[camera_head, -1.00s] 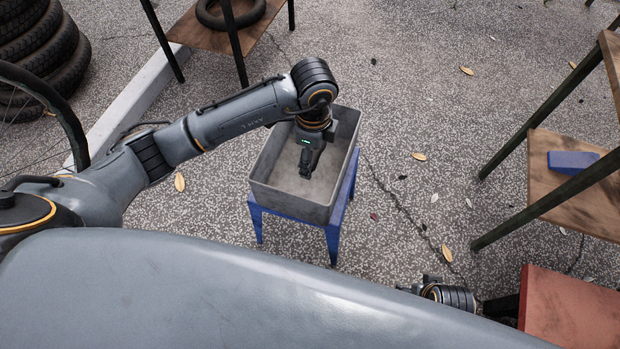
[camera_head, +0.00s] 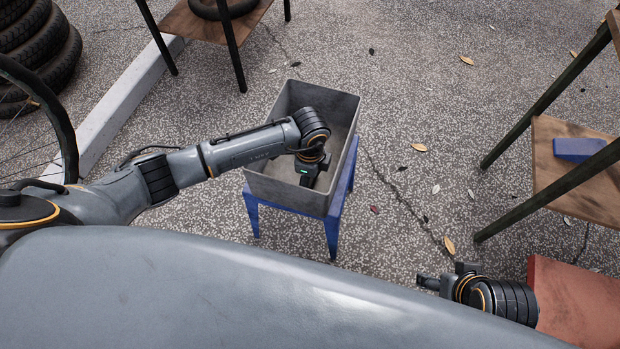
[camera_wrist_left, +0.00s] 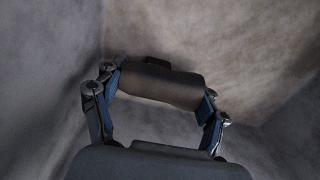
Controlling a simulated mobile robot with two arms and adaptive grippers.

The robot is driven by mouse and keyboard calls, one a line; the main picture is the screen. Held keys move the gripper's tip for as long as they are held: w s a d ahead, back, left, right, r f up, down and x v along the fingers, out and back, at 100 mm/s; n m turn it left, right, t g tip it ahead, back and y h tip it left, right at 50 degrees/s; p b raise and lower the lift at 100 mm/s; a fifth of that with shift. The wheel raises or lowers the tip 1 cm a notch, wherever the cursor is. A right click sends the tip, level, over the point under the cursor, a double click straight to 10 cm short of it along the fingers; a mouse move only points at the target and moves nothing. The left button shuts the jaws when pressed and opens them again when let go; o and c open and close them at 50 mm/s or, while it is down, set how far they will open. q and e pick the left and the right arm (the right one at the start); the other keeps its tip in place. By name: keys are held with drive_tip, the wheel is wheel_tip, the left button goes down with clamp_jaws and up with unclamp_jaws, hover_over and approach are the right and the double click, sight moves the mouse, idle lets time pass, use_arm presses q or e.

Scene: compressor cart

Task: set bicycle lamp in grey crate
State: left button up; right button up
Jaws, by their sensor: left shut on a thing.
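The grey crate (camera_head: 282,101) stands open on a small blue stand. My left arm reaches over its near side, and my left gripper (camera_head: 306,180) is down inside it, partly hidden behind the wrist. In the left wrist view, the left gripper (camera_wrist_left: 158,97) is shut on the bicycle lamp (camera_wrist_left: 160,84), a dark rounded body held across between the fingers. The crate's grey walls (camera_wrist_left: 50,60) surround it there. I cannot tell whether the lamp touches the crate floor. My right gripper (camera_head: 428,282) is at the lower right, away from the crate; its fingers are too small to read.
The blue stand (camera_head: 331,228) holds the crate up off the speckled ground. A shelf (camera_head: 575,190) with a blue object (camera_head: 580,148) stands at the right, with a red surface (camera_head: 572,300) below. Stacked tyres (camera_head: 35,55) and a bicycle wheel (camera_head: 60,125) are at the left.

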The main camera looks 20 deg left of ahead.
use_arm(q)
drive_tip(key=shift+f, duration=0.15)
drive_tip(key=o, duration=1.2)
